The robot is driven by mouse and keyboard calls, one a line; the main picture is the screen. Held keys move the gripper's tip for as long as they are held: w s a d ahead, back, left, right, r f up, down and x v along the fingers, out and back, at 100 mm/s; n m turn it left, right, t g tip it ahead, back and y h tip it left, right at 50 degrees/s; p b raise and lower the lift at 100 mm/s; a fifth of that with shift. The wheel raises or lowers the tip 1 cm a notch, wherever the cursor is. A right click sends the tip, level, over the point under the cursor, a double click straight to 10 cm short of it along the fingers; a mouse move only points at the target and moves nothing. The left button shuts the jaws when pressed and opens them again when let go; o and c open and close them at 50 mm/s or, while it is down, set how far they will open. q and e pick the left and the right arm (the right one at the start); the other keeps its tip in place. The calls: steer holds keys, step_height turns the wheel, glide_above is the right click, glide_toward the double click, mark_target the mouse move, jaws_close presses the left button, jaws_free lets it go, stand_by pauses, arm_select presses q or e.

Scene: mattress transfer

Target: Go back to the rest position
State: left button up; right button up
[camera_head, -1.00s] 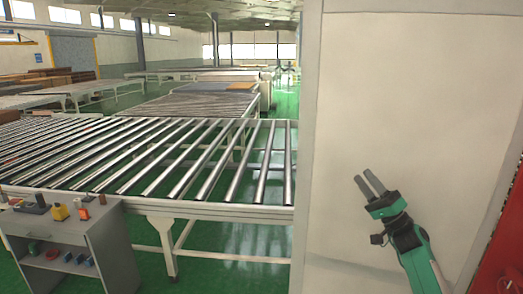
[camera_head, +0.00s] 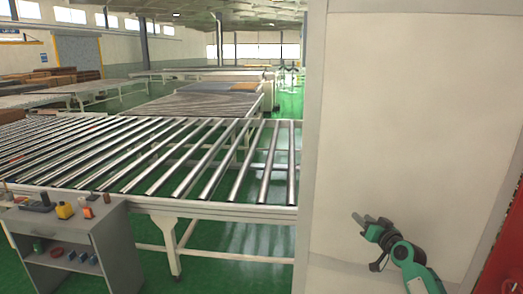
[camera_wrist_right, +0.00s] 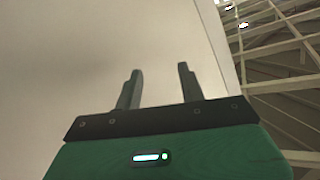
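My right gripper (camera_head: 360,219) is at the lower right of the head view, in front of a large pale upright panel, with its fingers pointing left. In the right wrist view its two fingers (camera_wrist_right: 160,82) stand apart with nothing between them. My left gripper and left arm are not in the head view.
The pale panel (camera_head: 410,110) fills the right side, with a red surface (camera_head: 503,265) at its lower right edge. A roller conveyor (camera_head: 150,155) spans the left and middle. A grey cabinet (camera_head: 112,245) with small items stands at the lower left. Green floor (camera_head: 235,255) shows between.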

steer(key=d+r+n+t+h, duration=0.2)
steer(key=d+n+h, duration=0.1)
steer(key=d+h, duration=0.25)
steer(key=s+a+f+g, duration=0.1)
steer(key=s+f+g, duration=0.15)
steer(key=f, duration=1.05)
steer(key=s+f+g, duration=0.2)
steer(key=s+f, duration=0.1)
steer(key=f, duration=1)
steer(key=s+a+f+g+b, duration=0.1)
steer(key=s+a+f+g, duration=0.1)
steer(key=s+f, duration=0.9)
steer(key=s+a+f+g+b, duration=0.1)
steer(key=s+a+f+g, duration=0.15)
steer(key=s+f, duration=0.85)
steer(key=s+a+f+g, duration=0.3)
steer(key=s+f+g, duration=0.1)
steer(key=s+f, duration=1.4)
steer(key=s+a+f+g, duration=0.1)
steer(key=s+f, duration=0.2)
steer(key=s, duration=0.6)
steer(key=s+a+f+g, duration=0.1)
steer(key=s+f+g, duration=0.1)
steer(key=s, duration=0.8)
steer(key=s+a+f+g, duration=0.1)
steer(key=s+f, duration=0.3)
steer(key=s, duration=0.6)
steer(key=shift+a+f+g+y+b, duration=0.25)
steer(key=shift+a+g+y+b, duration=0.15)
steer(key=shift+a, duration=0.15)
